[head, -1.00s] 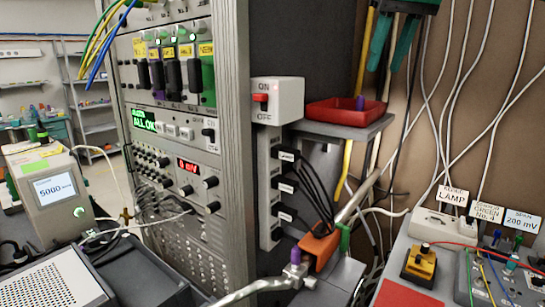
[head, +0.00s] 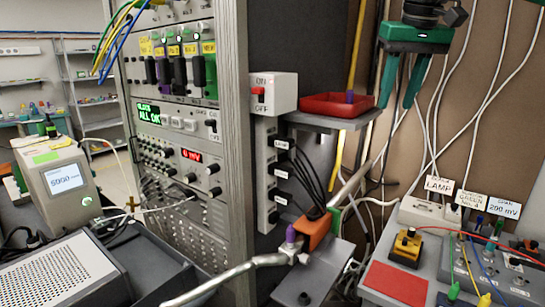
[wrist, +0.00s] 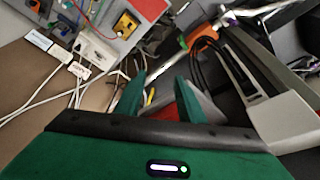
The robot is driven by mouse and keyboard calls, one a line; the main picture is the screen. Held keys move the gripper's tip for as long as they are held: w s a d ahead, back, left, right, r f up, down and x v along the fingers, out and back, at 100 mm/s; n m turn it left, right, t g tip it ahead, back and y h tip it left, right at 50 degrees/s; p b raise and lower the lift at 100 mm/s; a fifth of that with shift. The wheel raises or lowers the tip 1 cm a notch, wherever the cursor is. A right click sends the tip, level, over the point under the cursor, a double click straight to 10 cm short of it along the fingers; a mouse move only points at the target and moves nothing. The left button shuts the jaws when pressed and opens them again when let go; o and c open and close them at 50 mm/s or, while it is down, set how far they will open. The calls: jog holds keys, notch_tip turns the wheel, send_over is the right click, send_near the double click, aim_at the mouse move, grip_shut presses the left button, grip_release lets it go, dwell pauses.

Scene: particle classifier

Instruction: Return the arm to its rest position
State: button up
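My gripper (head: 403,85) is at the upper right of the head view, with green fingers pointing down and spread apart. It is beside the small grey shelf that holds a red tray (head: 322,107), to the right of it. In the wrist view my gripper (wrist: 160,88) shows two green fingers apart with nothing between them. The red tray is partly visible behind the fingers in the wrist view.
An instrument rack (head: 190,150) with a white ON/OFF switch box (head: 273,94) stands left of the shelf. An orange clamp (head: 318,233) and metal pipe are below. A grey bench with a yellow device (head: 408,245) and a LAMP label (head: 439,184) is at right. White cables hang behind my gripper.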

jog(key=s+d+f+m+g, duration=0.1)
jog(key=s+d+f+m, duration=0.1)
jog(key=s+d+f, duration=0.5)
jog(key=s+d+f+m+g, duration=0.15)
jog(key=s+d+f, duration=0.25)
jog(key=s+f, duration=0.65)
jog(key=s+d+f+m+g, duration=0.1)
jog(key=s+d+f+m, duration=0.1)
jog(key=s+f, duration=1.2)
notch_tip(320, 180, down, 3)
jog(key=shift+s+f+m, duration=0.2)
jog(key=shift+s+m, duration=0.15)
jog(key=shift+m, duration=0.2)
jog(key=shift+d, duration=0.1)
jog(key=shift+w+f, duration=0.2)
jog(key=shift+w, duration=0.35)
